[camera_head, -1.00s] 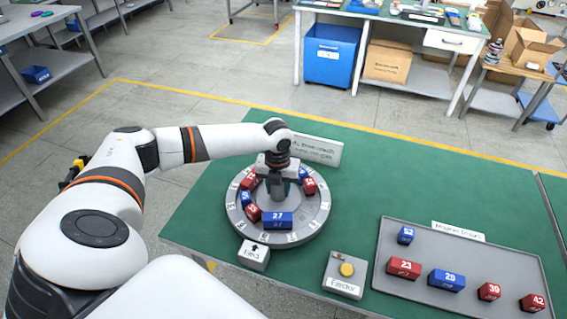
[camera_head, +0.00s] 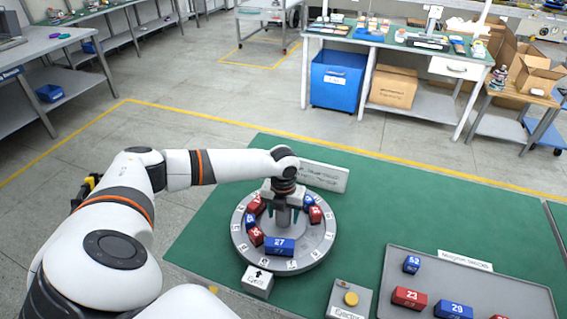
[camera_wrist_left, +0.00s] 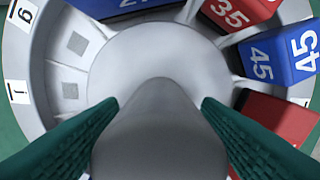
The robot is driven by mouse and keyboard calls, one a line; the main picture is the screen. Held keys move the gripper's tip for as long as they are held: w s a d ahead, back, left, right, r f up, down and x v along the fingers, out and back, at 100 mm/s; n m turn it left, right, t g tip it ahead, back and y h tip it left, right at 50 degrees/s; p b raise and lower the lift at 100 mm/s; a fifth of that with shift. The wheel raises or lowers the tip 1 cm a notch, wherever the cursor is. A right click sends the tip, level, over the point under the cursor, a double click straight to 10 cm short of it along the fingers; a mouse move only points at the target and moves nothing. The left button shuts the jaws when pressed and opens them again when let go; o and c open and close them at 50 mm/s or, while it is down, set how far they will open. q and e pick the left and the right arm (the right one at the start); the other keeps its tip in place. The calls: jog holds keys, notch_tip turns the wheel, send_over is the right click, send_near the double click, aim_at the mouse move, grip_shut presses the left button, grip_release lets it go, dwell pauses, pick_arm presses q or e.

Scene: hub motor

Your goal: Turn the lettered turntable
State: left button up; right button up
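The lettered turntable (camera_head: 311,262) is a round grey disc on the green table, with white letter tags around its rim. Red and blue numbered blocks sit on it, among them blue block 27 (camera_head: 279,246) at the front. In the left wrist view, block 45 (camera_wrist_left: 284,54) and red block 35 (camera_wrist_left: 233,12) show at the upper right. My left gripper (camera_head: 285,215) points down over the centre. Its dark green fingers stand on either side of the grey central post (camera_wrist_left: 160,130), very close to it; whether they press on it I cannot tell. My right gripper is out of view.
An arrow marker block (camera_head: 257,281) stands at the turntable's front edge. A box with a yellow button (camera_head: 351,298) is at front right. A grey tray (camera_head: 398,262) with numbered blocks lies to the right. A sign plate (camera_head: 322,177) stands behind the turntable.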

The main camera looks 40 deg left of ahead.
pick_arm(q)
jog(key=shift+r, duration=0.1)
notch_tip(320, 180, up, 12)
jog(key=shift+f+b, duration=0.1)
jog(key=shift+b, duration=0.95)
dwell(0.5)
